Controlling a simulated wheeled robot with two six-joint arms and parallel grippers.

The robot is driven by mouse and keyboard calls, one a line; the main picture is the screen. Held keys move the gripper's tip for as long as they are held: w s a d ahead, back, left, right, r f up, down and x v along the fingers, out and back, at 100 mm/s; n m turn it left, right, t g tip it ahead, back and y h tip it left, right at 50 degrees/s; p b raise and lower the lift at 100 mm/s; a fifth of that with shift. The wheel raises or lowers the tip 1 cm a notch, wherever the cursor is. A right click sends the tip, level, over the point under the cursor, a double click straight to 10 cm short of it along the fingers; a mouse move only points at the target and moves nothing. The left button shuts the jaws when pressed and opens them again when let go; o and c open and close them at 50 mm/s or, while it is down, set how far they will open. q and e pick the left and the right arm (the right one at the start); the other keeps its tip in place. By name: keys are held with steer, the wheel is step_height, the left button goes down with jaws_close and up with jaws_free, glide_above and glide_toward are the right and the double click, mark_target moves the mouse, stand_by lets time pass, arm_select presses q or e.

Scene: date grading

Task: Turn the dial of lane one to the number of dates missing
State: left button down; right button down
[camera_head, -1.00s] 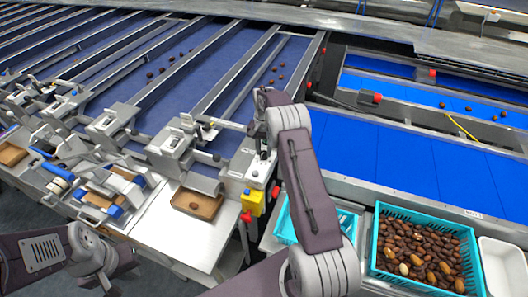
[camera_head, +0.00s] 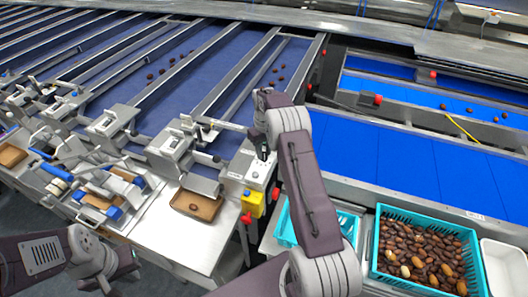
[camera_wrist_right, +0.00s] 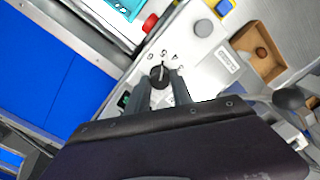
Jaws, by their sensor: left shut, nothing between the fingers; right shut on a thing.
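A small dark dial knob (camera_wrist_right: 160,75) sits on a white panel (camera_head: 257,172), with printed numbers around it in the right wrist view. A pale mark on the knob seems to point up near the 5, but I cannot read it surely. My right gripper (camera_wrist_right: 162,88) is shut on the knob, one finger on each side; in the head view the gripper (camera_head: 262,150) hides it. A brown tray (camera_head: 213,207) holding one date (camera_head: 194,207) lies on the white table left of the panel. My left gripper (camera_head: 112,290) is shut and empty at the bottom edge, partly cut off.
A yellow box (camera_head: 252,203) and a red button (camera_head: 247,218) sit just below the panel. A teal crate of dates (camera_head: 376,258) and a white bin (camera_head: 503,270) stand at the right. Purple-blue lanes (camera_head: 222,70) carry several dates behind metal gates.

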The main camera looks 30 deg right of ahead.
mark_target(264, 153)
steer(key=shift+w+r+n, duration=0.1)
steer(key=shift+n, duration=0.6)
steer(key=c, duration=1.1)
jaws_free()
steer(key=shift+r, duration=0.1)
step_height(264, 153, up, 9)
steer(key=shift+f+b, duration=0.1)
steer(key=shift+b, duration=1)
steer(key=shift+f, duration=0.1)
